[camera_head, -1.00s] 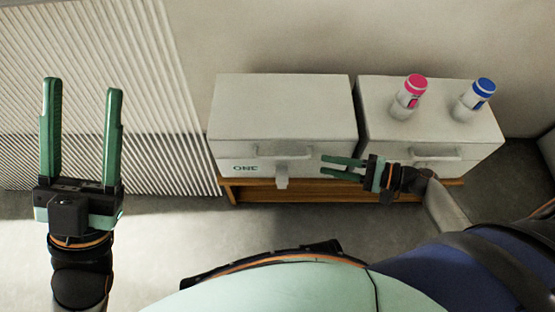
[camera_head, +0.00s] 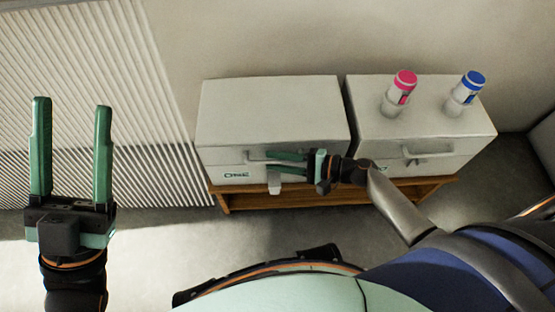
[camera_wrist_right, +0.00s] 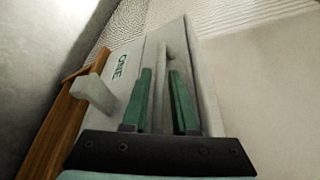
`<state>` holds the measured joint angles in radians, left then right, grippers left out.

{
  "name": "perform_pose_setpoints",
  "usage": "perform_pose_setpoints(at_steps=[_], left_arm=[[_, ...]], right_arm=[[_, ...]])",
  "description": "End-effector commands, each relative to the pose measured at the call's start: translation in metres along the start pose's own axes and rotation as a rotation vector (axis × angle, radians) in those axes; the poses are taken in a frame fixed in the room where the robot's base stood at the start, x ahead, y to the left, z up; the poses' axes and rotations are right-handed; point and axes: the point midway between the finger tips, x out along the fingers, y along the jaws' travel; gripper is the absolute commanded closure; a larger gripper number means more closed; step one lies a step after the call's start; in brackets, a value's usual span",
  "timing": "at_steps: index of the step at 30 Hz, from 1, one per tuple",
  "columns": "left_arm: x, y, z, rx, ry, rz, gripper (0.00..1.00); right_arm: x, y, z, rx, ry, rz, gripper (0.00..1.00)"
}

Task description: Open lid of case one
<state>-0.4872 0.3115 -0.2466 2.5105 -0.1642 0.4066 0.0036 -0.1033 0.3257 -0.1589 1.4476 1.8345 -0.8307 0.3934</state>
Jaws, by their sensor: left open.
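Case one (camera_head: 268,108) is a pale grey box marked ONE, on the left of the wooden stand, with its lid shut. It also shows in the right wrist view (camera_wrist_right: 128,88). A bar handle (camera_head: 254,158) runs along the front of its lid, and a latch tab (camera_head: 274,187) sticks out below. My right gripper (camera_head: 270,161) is at the case's front by the handle. In the right wrist view its fingers (camera_wrist_right: 160,72) are apart, with the handle (camera_wrist_right: 161,58) between them. Contact cannot be told. My left gripper (camera_head: 72,103) is open, empty and raised at the far left.
A second grey case (camera_head: 421,127) stands close on the right. A pink-capped bottle (camera_head: 398,95) and a blue-capped bottle (camera_head: 463,94) stand on its lid. Both cases rest on a wooden stand (camera_head: 320,198) against the wall. Floor is clear in front on the left.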

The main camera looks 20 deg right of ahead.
Motion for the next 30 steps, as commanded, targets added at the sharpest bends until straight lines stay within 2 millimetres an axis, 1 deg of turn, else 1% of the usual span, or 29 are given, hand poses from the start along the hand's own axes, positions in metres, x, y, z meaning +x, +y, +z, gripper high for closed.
perform_pose_setpoints(at_steps=[2, 3, 9, 10, 30], left_arm=[[0.0001, 0.0001, -0.0001, 0.000, 0.000, 0.001, 0.43], [0.0001, 0.0002, -0.0001, 0.000, 0.000, 0.001, 0.43], [0.0001, 0.0004, -0.0002, 0.000, 0.001, 0.002, 0.43], [0.0001, 0.0004, -0.0002, 0.000, 0.001, 0.002, 0.43], [0.0002, 0.0006, -0.0004, 0.000, 0.002, 0.003, 0.43]], right_arm=[[-0.0001, -0.0001, 0.0001, 0.000, 0.000, 0.000, 0.73], [-0.0001, -0.0001, 0.0001, 0.000, 0.000, 0.000, 0.75], [-0.0003, 0.0000, 0.0001, 0.000, 0.000, 0.000, 0.97], [-0.0003, 0.0000, 0.0001, 0.000, 0.000, 0.000, 1.00], [-0.0007, 0.0000, 0.0000, 0.000, -0.001, 0.000, 1.00]])
